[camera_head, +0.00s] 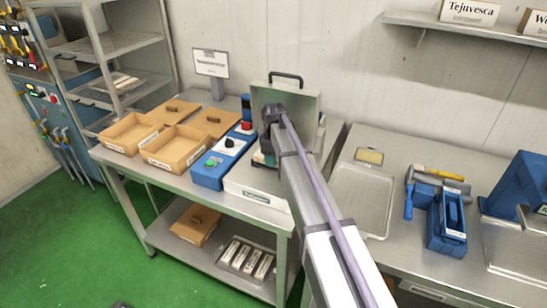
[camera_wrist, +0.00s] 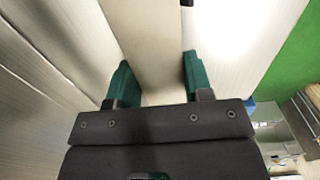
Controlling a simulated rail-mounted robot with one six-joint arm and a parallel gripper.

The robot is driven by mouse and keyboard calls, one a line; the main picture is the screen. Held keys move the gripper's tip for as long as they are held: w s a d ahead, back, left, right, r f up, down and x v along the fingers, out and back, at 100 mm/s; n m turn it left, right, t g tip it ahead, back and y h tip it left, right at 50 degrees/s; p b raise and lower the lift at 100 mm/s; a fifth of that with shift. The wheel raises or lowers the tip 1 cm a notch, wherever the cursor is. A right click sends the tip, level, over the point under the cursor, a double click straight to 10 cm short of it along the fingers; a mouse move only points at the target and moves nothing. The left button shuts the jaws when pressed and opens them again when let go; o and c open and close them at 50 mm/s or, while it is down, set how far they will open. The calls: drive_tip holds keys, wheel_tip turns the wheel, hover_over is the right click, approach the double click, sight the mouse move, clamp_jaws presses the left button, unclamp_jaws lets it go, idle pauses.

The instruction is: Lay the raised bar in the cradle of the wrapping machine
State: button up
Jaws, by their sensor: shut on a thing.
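The wrapping machine (camera_head: 256,191) stands on the steel table, with a pale base, a label on its front and an upright lid (camera_head: 303,106) with a black handle. My gripper (camera_head: 264,158) is low over the machine, and my arm covers much of it. In the wrist view my gripper (camera_wrist: 156,75) has its green fingers on either side of a long cream bar (camera_wrist: 155,45), shut on it. The bar cannot be made out in the head view. The cradle is hidden behind my arm, so I cannot tell whether the bar touches it.
A blue control box (camera_head: 220,163) stands left of the machine, with cardboard boxes (camera_head: 173,160) further left. On the right table are a steel tray (camera_head: 362,205) and a blue tool holder (camera_head: 447,234). A shelf (camera_head: 460,29) hangs on the wall. Several pale bars (camera_head: 247,258) lie below.

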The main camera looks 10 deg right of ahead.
drive_tip(key=shift+f, duration=0.25)
drive_tip(key=shift+f+b, duration=0.15)
drive_tip(key=shift+b, duration=0.2)
drive_tip(key=shift+f, duration=0.25)
idle(0.4)
drive_tip(key=o, duration=1.1)
drive_tip(key=shift+c, duration=0.2)
drive_tip(key=shift+o, duration=0.5)
drive_tip(key=o, duration=0.3)
